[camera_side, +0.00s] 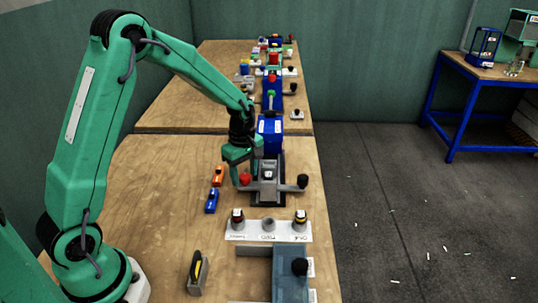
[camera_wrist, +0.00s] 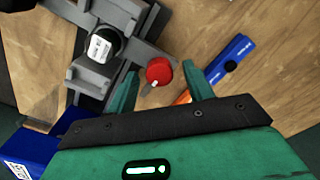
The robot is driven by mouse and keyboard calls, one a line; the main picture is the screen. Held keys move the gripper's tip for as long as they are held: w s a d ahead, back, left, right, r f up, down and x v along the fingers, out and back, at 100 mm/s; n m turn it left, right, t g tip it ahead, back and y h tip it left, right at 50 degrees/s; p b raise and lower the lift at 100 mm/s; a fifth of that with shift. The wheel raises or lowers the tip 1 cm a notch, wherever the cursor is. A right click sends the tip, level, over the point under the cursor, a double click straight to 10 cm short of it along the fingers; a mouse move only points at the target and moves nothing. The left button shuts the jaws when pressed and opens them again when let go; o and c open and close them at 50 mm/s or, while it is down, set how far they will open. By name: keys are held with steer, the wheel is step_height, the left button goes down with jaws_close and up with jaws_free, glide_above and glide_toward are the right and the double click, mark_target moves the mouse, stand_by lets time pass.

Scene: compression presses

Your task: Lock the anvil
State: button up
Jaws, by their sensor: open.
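The grey anvil (camera_side: 268,190) sits on the press base below the blue press body (camera_side: 269,133). A red knob (camera_side: 245,179) is at its left end and a black knob (camera_side: 302,181) at its right end. In the wrist view, the red knob (camera_wrist: 158,71) stands beside the grey anvil parts (camera_wrist: 92,75), with a white-labelled cylinder (camera_wrist: 103,44) among them. My gripper (camera_side: 236,170) is open right at the red knob. In the wrist view, the fingers of my gripper (camera_wrist: 160,78) stand either side of the knob; I cannot tell whether they touch it.
A white plate (camera_side: 252,237) with knobs is in front. A dark clamp-like item (camera_side: 197,273) and a translucent blue box (camera_side: 290,270) stand nearer. More presses line the table behind.

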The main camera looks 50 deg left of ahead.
steer(key=shift+f, duration=0.1)
steer(key=c, duration=1)
steer(key=shift+m, duration=0.4)
steer(key=m, duration=1.2)
steer(key=shift+m, duration=2.6)
